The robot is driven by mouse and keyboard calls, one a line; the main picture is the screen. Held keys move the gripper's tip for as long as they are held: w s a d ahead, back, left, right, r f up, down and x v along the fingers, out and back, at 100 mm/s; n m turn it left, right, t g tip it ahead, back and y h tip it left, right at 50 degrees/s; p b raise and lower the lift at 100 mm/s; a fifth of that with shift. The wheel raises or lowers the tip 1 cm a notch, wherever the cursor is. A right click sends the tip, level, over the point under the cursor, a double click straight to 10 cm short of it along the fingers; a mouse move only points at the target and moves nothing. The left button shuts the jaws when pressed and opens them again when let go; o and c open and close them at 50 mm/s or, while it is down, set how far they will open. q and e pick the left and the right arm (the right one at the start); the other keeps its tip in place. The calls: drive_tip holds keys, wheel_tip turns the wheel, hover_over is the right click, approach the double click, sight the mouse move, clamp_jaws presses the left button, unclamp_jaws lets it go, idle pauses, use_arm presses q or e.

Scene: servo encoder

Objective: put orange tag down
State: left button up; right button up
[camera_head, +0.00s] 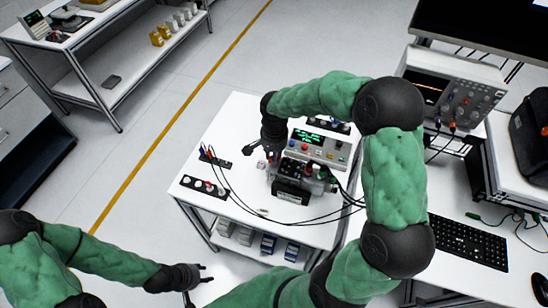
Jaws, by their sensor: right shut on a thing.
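My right gripper (270,154) reaches down from above over the white table (252,112), just left of the black servo device (292,190). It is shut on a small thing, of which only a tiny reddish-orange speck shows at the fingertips. I take this for the orange tag, but its shape is too small to make out. I cannot tell whether it touches the table. My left gripper (206,273) is open and empty, low at the table's front left, away from the objects.
A control box (320,148) with a green display stands behind the device. Black strips with knobs or sockets (204,187) lie at the table's left. Dark cables cross the front. An oscilloscope (452,88) and keyboard (466,240) are at the right.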

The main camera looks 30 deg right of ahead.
drive_tip(key=shift+f, duration=0.5)
drive_tip(key=shift+f, duration=0.1)
drive_tip(key=o, duration=0.8)
drive_tip(key=shift+r, duration=0.4)
wheel_tip(320, 180, up, 12)
drive_tip(key=shift+f+p, duration=0.25)
drive_tip(key=shift+p, duration=0.4)
